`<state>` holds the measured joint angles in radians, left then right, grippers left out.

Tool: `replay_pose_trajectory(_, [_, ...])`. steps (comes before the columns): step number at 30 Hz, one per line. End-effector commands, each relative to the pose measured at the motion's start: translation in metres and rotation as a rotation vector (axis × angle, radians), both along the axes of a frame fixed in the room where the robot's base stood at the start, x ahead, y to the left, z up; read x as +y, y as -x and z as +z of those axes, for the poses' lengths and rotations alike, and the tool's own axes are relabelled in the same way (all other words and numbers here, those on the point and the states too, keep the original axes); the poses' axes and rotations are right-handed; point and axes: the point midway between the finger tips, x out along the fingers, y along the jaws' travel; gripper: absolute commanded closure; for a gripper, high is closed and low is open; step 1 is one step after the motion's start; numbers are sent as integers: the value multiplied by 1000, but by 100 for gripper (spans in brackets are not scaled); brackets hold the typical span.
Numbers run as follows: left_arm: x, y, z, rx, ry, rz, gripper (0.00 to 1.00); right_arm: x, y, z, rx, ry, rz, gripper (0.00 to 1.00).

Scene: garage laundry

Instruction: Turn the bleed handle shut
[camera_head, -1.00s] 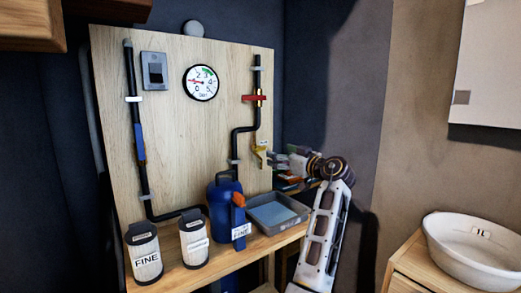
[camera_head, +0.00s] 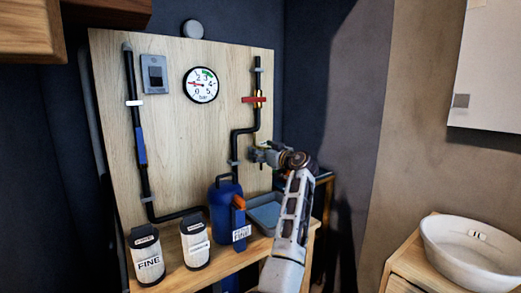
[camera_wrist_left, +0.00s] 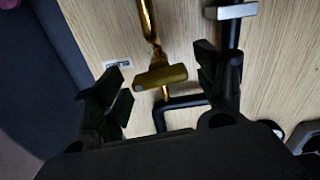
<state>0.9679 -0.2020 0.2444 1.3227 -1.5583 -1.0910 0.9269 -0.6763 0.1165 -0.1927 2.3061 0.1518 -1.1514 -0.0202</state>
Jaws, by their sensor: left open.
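The bleed handle, a yellow-brass T-shaped lever (camera_wrist_left: 160,76), shows in the left wrist view in front of the board, on a thin brass stem. My left gripper (camera_wrist_left: 165,95) is open, with one dark finger on each side of the handle. The handle appears between or just beyond the fingertips; I cannot tell whether they touch it. In the head view my left gripper (camera_head: 261,155) is at the lower right of the wooden board and hides the handle. My right gripper is not in view.
The board (camera_head: 190,130) carries black pipes, a red valve handle (camera_head: 254,99) and a round pressure gauge (camera_head: 201,85). A white basin (camera_head: 470,255) is at right.

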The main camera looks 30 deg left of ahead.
Motion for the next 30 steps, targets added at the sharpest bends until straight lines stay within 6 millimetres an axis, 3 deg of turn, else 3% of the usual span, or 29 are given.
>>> replay_pose_trajectory(14, [8,-3,0,-1,0,0,30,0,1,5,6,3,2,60])
replay_pose_trajectory(24, [8,-3,0,0,0,0,74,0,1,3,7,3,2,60])
replay_pose_trajectory(30, [8,-3,1,11,-5,0,75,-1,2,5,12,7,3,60])
